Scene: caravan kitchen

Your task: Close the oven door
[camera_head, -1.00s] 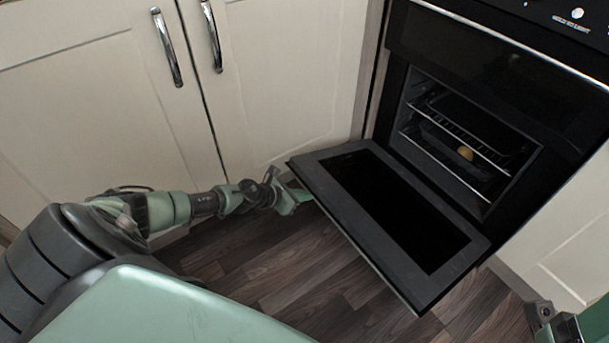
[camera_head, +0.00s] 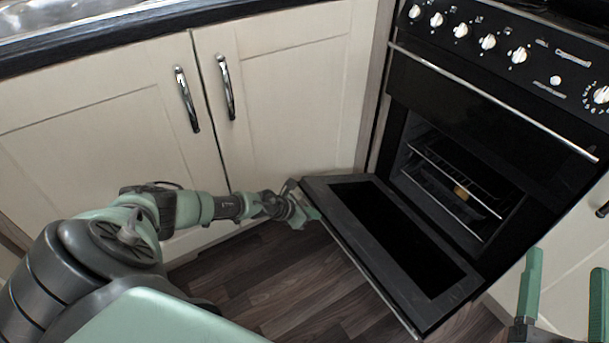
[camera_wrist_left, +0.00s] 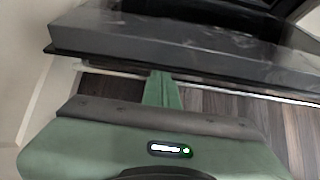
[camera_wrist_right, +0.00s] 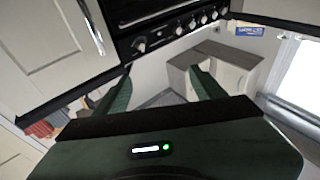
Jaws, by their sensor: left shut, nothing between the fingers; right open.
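The black oven door (camera_head: 452,272) hangs open and roughly flat in front of the oven (camera_head: 440,115), hinged along its lower edge. My left gripper (camera_head: 308,207) is at the door's outer left corner. In the left wrist view its fingers (camera_wrist_left: 162,90) are together and empty, at the door's edge (camera_wrist_left: 130,45); whether they touch it I cannot tell. My right gripper (camera_head: 566,270) is open and empty at the right of the head view, its fingers upward. The right wrist view shows its spread fingers (camera_wrist_right: 160,78).
Wire racks (camera_head: 440,165) and a small yellowish item (camera_head: 461,192) are inside the oven. Cream cupboards (camera_head: 290,95) with metal handles stand left of it, another cream panel right. Wooden floor (camera_head: 290,285) shows below the door.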

